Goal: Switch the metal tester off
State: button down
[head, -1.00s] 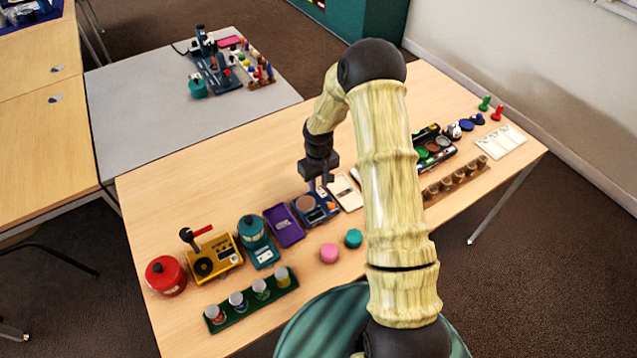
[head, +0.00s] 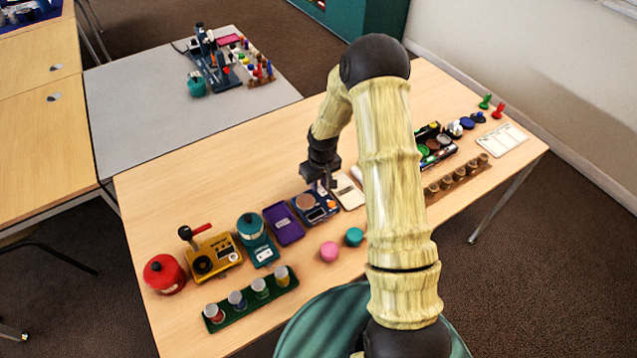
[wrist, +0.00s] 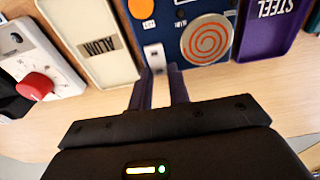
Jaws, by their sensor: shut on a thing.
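The metal tester is a dark blue box (head: 316,214) with a copper spiral coil, on the wooden table between a purple tray and a cream tray. In the wrist view the tester (wrist: 182,66) shows its coil (wrist: 208,40), a round orange lamp (wrist: 141,8) and a small switch on a white plate (wrist: 154,52) near its edge.
The purple STEEL tray (wrist: 270,30) and cream ALUM tray (wrist: 112,65) flank the tester closely. A white device with a red knob (wrist: 36,87) is beyond the cream tray. Pink (head: 329,251) and teal (head: 354,237) discs lie in front. The table behind my gripper is bare.

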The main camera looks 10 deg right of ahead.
jog(key=shift+s+d+f+t+b, duration=0.1)
jog(key=shift+s+t+b, duration=0.2)
jog(key=shift+t+b, duration=0.5)
jog(key=shift+y, duration=0.3)
jog(key=shift+r, duration=0.2)
jog(key=c, duration=1.6)
grip_release()
jog(key=p+v, duration=0.1)
jog(key=v, duration=1.6)
jog(key=shift+s, duration=0.35)
